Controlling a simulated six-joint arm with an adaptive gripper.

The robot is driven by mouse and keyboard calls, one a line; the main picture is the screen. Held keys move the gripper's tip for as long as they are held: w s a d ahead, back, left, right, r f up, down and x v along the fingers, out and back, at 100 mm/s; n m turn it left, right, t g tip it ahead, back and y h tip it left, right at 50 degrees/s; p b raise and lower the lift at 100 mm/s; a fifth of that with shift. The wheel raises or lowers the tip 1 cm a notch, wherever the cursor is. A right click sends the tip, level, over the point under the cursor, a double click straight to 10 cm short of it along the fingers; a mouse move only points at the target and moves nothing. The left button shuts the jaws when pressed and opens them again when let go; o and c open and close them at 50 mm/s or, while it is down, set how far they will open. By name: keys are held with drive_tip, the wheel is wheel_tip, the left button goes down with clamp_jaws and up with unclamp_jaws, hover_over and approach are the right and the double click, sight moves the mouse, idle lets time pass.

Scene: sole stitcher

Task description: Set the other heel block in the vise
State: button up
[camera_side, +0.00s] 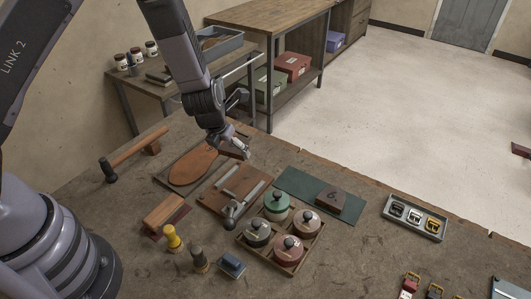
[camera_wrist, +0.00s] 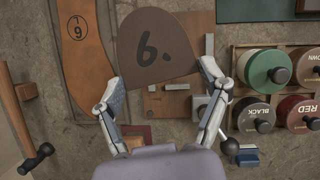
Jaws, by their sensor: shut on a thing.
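My gripper (camera_side: 230,148) is shut on a brown heel block (camera_side: 236,152) and holds it above the bench. In the wrist view the block (camera_wrist: 155,48) is marked "6." and sits between my fingertips (camera_wrist: 164,88). The vise (camera_side: 236,187) has a wooden base, pale metal bars and a ball-ended handle, and lies below and a little right of the gripper in the side view. In the wrist view the held block hides part of the vise (camera_wrist: 168,106). Another brown heel block (camera_side: 331,198) lies on the green mat (camera_side: 291,181).
A brown sole (camera_side: 193,166) on a board lies left of the vise. A crate of lidded tins (camera_side: 280,238) stands close to its right. A hammer (camera_side: 133,153), a wooden block (camera_side: 164,212), a yellow-handled tool (camera_side: 172,238) and a buckle tray (camera_side: 413,217) are around.

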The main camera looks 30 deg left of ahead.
sight(237, 189)
drive_tip(key=f+m, duration=0.1)
drive_tip(key=f, duration=0.2)
drive_tip(key=s+d+f, duration=0.1)
drive_tip(key=f, duration=0.2)
drive_tip(key=s+f+m+h, duration=0.1)
drive_tip(key=f, duration=0.2)
drive_tip(key=shift+s+d+m, duration=0.2)
drive_tip(key=shift+d+m, duration=0.1)
drive_tip(key=shift+d, duration=0.1)
drive_tip(key=shift+f, duration=0.1)
drive_tip(key=o, duration=1.2)
drive_tip(key=shift+c, duration=0.2)
